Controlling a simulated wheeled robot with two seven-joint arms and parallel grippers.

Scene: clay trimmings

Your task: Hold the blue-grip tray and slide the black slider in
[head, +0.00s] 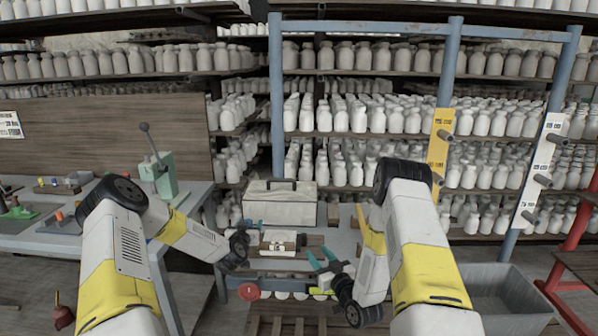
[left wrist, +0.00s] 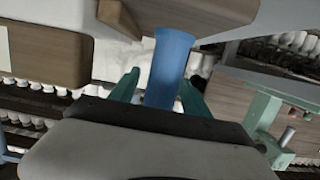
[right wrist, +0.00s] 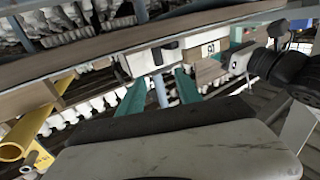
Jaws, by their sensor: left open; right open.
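A small white tray-like piece (head: 279,237) lies in the middle of the bench in the head view. In the right wrist view the white piece (right wrist: 140,63) carries a small black slider (right wrist: 168,46). My left gripper (left wrist: 160,92) is open, and the blue grip (left wrist: 172,62) shows between its green fingers; whether they touch it I cannot tell. In the head view the left gripper sits left of the white piece. My right gripper (right wrist: 160,92) is open and empty, its fingers pointing toward the white piece. In the head view its teal fingers (head: 325,262) are right of the piece.
A large pale toolbox (head: 280,204) stands behind the white piece. A red disc (head: 248,291) is at the bench's front edge. A side table with a green press (head: 160,176) is at left. A grey bin (head: 500,292) is at right. Shelves of white bottles fill the back.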

